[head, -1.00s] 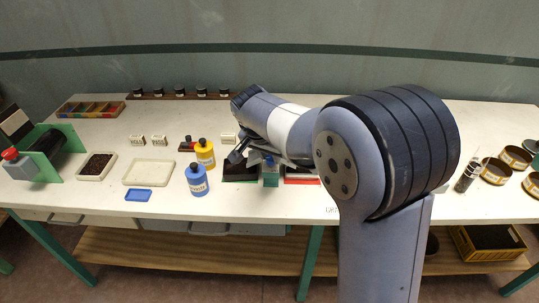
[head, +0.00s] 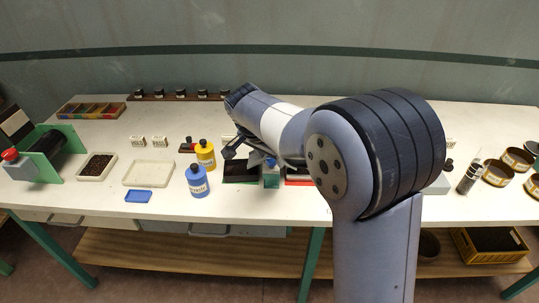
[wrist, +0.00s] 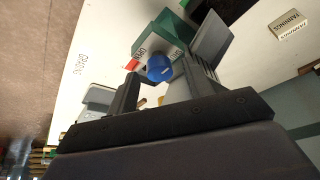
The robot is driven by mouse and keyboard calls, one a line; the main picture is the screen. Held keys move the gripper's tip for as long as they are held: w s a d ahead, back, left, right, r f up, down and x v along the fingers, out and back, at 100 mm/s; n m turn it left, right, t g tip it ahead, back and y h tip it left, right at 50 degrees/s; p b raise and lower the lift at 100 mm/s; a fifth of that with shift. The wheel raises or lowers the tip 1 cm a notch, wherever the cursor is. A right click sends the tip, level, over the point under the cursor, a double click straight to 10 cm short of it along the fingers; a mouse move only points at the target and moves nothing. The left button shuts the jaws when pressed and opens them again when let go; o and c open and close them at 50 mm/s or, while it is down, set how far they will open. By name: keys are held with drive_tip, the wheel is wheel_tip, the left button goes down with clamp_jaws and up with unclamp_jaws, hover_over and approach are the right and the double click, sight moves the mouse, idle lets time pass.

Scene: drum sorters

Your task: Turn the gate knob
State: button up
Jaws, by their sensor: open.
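A blue knob (wrist: 160,68) sits on a small teal-green housing (wrist: 158,42) in the wrist view. The housing (head: 271,178) also shows in the head view at the table's front middle, partly behind my arm. My gripper (wrist: 157,76) is open, with one finger to each side of the blue knob in the wrist picture. I cannot tell whether either finger touches it. In the head view my gripper (head: 246,152) is close above the housing, and its fingertips are partly hidden.
A yellow bottle (head: 205,156) and a blue bottle (head: 197,182) stand left of the housing. A green-framed drum (head: 49,153) with a red knob is at far left. Round tins (head: 497,173) are at right. A label block (wrist: 288,25) reads FANNINGS.

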drive_tip(key=shift+r, duration=0.1)
drive_tip(key=v, duration=1)
drive_tip(key=shift+r, duration=0.3)
drive_tip(key=shift+s+f, duration=0.1)
drive_tip(key=x, duration=1)
drive_tip(key=shift+f, duration=0.4)
drive_tip(key=shift+r+n, duration=0.1)
drive_tip(key=shift+n, duration=0.3)
drive_tip(key=shift+n+y+p, duration=0.3)
drive_tip(key=shift+n+y, duration=0.1)
drive_tip(key=shift+n, duration=0.3)
drive_tip(key=shift+m, duration=0.3)
